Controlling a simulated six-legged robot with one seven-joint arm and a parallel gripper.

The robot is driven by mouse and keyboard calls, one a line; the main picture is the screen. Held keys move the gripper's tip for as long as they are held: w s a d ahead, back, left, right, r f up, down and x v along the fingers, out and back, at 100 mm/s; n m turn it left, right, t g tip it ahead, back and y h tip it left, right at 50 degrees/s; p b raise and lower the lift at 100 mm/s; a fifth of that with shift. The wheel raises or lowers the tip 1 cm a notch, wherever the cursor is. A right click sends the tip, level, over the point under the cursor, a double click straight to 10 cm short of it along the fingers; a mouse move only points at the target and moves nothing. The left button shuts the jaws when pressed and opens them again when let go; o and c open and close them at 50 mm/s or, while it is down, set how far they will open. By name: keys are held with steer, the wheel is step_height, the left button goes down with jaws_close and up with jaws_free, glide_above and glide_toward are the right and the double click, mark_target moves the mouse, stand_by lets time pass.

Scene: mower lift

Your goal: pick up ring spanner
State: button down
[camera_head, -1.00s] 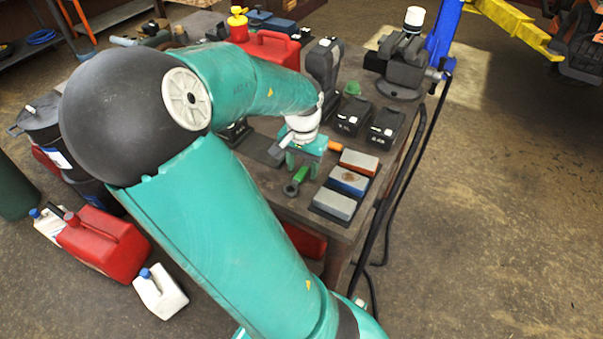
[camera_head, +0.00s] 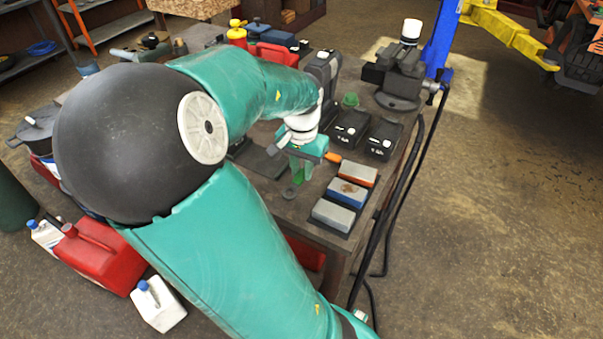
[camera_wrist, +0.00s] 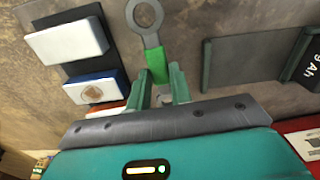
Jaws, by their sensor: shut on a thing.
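The ring spanner (camera_wrist: 153,40) has a grey ring end and a green-covered handle section. In the wrist view its ring points to the top, away from my gripper. My gripper (camera_wrist: 160,82) is shut on the green section, with one finger on each side. In the head view the ring spanner (camera_head: 289,192) shows small and dark below my gripper (camera_head: 301,170), near the front of the workbench. Part of its handle is hidden by the fingers. I cannot tell whether it is clear of the bench top.
Sharpening blocks, including a grey one (camera_head: 333,215), a blue one (camera_head: 347,191) and an orange one (camera_head: 357,172), lie right of my gripper. Black battery packs (camera_head: 383,138) and a vise (camera_head: 402,75) stand behind. A flat dark plate (camera_wrist: 245,60) lies on the spanner's other side.

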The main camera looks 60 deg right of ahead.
steer(key=shift+s+a+r, duration=0.3)
steer(key=shift+a+r, duration=0.25)
steer(key=shift+r, duration=0.1)
steer(key=s+a+r, duration=0.8)
steer(key=a, duration=0.1)
steer(key=shift+s+a, duration=0.1)
